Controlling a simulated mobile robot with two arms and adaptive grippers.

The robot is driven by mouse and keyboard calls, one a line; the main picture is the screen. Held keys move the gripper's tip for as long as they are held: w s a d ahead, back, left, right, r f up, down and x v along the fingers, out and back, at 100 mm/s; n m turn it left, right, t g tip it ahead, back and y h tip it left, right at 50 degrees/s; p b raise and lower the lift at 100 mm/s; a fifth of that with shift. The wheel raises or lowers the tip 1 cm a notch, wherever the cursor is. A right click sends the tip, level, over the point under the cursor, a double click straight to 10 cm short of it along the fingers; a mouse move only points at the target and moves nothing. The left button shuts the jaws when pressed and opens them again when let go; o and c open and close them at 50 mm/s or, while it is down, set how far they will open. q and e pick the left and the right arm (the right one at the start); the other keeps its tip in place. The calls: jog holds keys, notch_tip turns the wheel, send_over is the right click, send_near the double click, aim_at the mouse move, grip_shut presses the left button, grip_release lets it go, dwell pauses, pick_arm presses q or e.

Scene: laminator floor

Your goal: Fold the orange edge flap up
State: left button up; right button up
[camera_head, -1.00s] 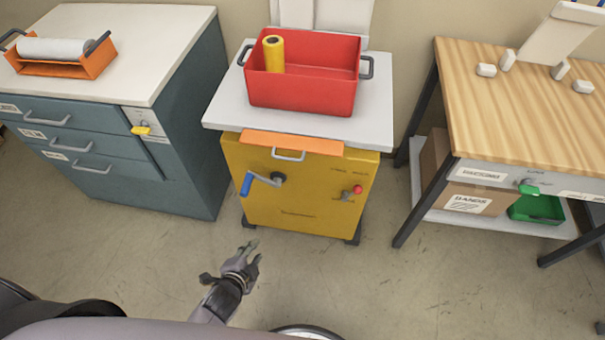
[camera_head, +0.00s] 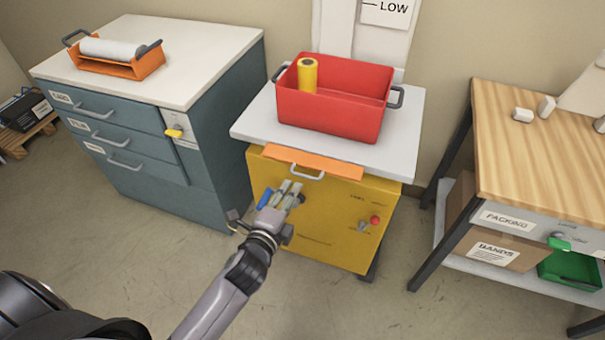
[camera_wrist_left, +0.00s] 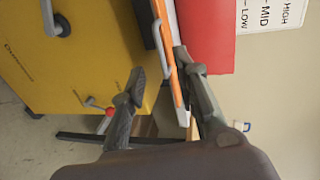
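The orange edge flap (camera_head: 335,166) hangs down along the front edge of the white top (camera_head: 265,126) of the yellow cabinet. A grey pull handle (camera_head: 308,174) is on it. My left gripper (camera_head: 291,190) is in front of the cabinet, just below the handle in the picture. In the left wrist view its two fingers (camera_wrist_left: 163,72) are spread apart and empty, with the orange flap (camera_wrist_left: 168,45) and the grey handle (camera_wrist_left: 159,42) showing in the gap between them. I see no contact. My right gripper is not in view.
A red bin (camera_head: 330,110) with a yellow roll (camera_head: 307,75) stands on the white top. The yellow cabinet front (camera_head: 335,215) has a blue-handled crank (camera_head: 264,198), partly hidden by my gripper, and a red knob (camera_head: 375,220). Blue drawers (camera_head: 130,135) stand left, a wooden table (camera_head: 530,150) right.

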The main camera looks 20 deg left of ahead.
aim_at(302, 176)
pick_arm(q)
jog(key=x, duration=0.9)
jog(key=shift+c, duration=0.4)
grip_shut()
